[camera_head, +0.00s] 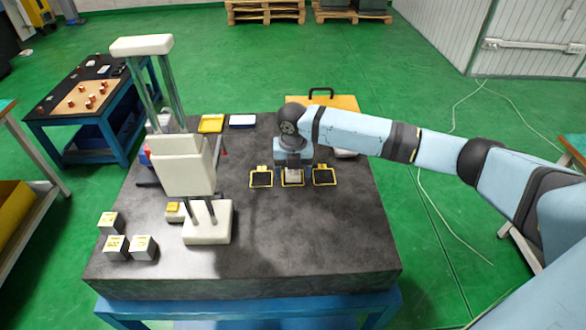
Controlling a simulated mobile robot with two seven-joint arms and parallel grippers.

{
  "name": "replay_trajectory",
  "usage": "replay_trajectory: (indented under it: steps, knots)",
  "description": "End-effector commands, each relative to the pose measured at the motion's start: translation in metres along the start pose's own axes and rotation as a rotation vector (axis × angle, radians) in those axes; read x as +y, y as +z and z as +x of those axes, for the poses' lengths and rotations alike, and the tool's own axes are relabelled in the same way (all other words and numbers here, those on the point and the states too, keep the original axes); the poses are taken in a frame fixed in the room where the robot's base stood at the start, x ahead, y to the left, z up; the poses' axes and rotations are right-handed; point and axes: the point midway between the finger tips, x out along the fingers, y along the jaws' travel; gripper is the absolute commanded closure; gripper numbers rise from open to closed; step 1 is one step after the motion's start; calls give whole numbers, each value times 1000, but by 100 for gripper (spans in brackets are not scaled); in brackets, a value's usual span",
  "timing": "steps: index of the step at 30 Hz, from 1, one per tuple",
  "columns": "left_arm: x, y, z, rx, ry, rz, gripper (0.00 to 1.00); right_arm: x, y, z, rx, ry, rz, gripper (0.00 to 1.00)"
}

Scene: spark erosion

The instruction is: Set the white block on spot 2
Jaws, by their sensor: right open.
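Three black spots with yellow frames lie in a row on the dark stone table: a left one (261,180), a middle one (292,184) and a right one (325,177). My right gripper (293,171) points down over the middle spot. A pale block (293,175) sits at the middle spot between the open fingers, partly hidden by the gripper. I cannot read the spot numbers or tell whether the fingers touch the block. Several pale blocks with yellow labels, such as this one (144,247), stand at the table's front left. My left gripper is out of view.
A tall white height gauge (183,165) stands left of the spots. A yellow tray (211,124), a white tray (243,120) and an orange board with a black handle (322,94) lie along the back. The table's front right (330,235) is clear.

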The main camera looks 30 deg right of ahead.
Motion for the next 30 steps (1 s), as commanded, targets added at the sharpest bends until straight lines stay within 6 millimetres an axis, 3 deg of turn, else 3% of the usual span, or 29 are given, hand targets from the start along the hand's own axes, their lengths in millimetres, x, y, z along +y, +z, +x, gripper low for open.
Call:
replay_trajectory:
  steps: [7,21,30]
  knots:
    - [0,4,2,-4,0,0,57,0,1,-18,-2,3,-1,30]
    - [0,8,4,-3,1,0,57,0,1,-110,-2,2,0,30]
    - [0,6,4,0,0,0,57,0,0,-124,0,0,1,30]
